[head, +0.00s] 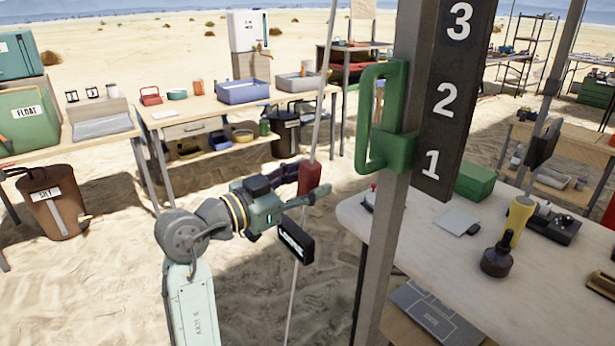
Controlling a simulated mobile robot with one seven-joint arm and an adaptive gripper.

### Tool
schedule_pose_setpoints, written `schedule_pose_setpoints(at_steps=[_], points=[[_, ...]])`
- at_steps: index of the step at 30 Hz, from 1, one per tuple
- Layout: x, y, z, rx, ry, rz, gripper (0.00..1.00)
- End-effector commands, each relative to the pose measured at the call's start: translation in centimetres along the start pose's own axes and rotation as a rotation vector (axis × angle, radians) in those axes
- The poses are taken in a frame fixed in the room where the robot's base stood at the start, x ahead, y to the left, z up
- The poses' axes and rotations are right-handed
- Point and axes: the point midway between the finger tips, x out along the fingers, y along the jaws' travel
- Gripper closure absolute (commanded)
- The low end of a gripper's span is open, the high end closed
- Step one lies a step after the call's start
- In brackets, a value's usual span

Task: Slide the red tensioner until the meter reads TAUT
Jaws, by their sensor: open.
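The red tensioner (309,177) sits on a thin pale line that runs steeply from the top of the head view to the sand. My gripper (307,184) is open at the tensioner, with its fingers reaching around or beside it. Whether they touch it I cannot tell. Part of the tensioner is hidden by the fingers. A small black meter (297,240) is just below my gripper, close to the line. A pale strip with lettering shows on its slanted face, too small to read.
A grey post with a green handle (390,148) and a board (452,90) numbered 1 to 3 stands right of the line. A workbench (425,250) with tools is at the right. Tables with bins stand behind. Open sand lies below my arm.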

Motion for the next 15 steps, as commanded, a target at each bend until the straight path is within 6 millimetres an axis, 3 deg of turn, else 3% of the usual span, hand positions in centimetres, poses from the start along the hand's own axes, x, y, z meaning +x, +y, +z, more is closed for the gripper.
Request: schedule_pose_setpoints(at_steps=[8, 15], points=[[0.20, -0.02, 0.05, 0.000, 0.000, -0.001, 0.52], [0.19, -0.02, 0.04, -0.001, 0.000, -0.001, 0.66]])
